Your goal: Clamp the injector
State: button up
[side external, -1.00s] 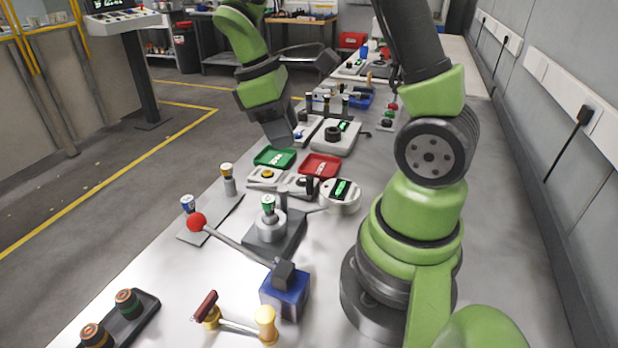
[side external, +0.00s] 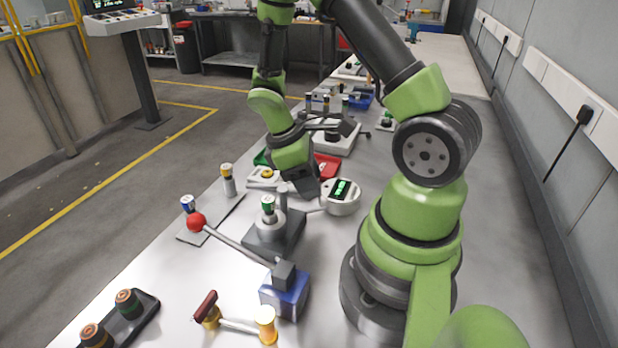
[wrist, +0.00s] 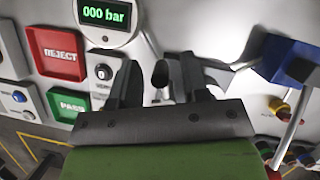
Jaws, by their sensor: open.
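A small cylinder with a green band (side external: 268,204), which looks like the injector, stands upright in a round seat on a dark grey fixture (side external: 262,245). A lever with a red ball (side external: 196,222) runs to a blue block (side external: 287,290) in front of the fixture; the blue block also shows in the wrist view (wrist: 285,58). My gripper (side external: 304,190) is behind the fixture, pointing down beside a grey post. In the wrist view my gripper (wrist: 160,78) is open, with a dark rounded post (wrist: 160,74) between its fingers. I cannot tell whether they touch. The injector is not clearly visible there.
A round gauge (side external: 341,196) reading 000 bar stands right of my gripper. Red REJECT (wrist: 58,52) and green PASS (wrist: 70,97) trays lie close by. Other small cylinders (side external: 228,178) stand left.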

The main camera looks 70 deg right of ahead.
grip_shut()
jog(key=shift+d+n, duration=0.1)
jog(key=shift+n, duration=0.2)
jog(key=shift+w+d+n+t+h, duration=0.5)
jog(key=shift+w+n+t, duration=0.25)
jog(key=shift+n, duration=1.5)
jog(key=shift+w+d+n+t+h, duration=0.5)
jog(key=shift+w+n+t, duration=0.25)
jog(key=shift+n, duration=1.45)
jog(key=shift+w+d+n+t+h, duration=0.55)
jog(key=shift+w+n, duration=0.25)
jog(key=shift+n, duration=1.45)
jog(key=shift+w+a, duration=0.1)
grip_release()
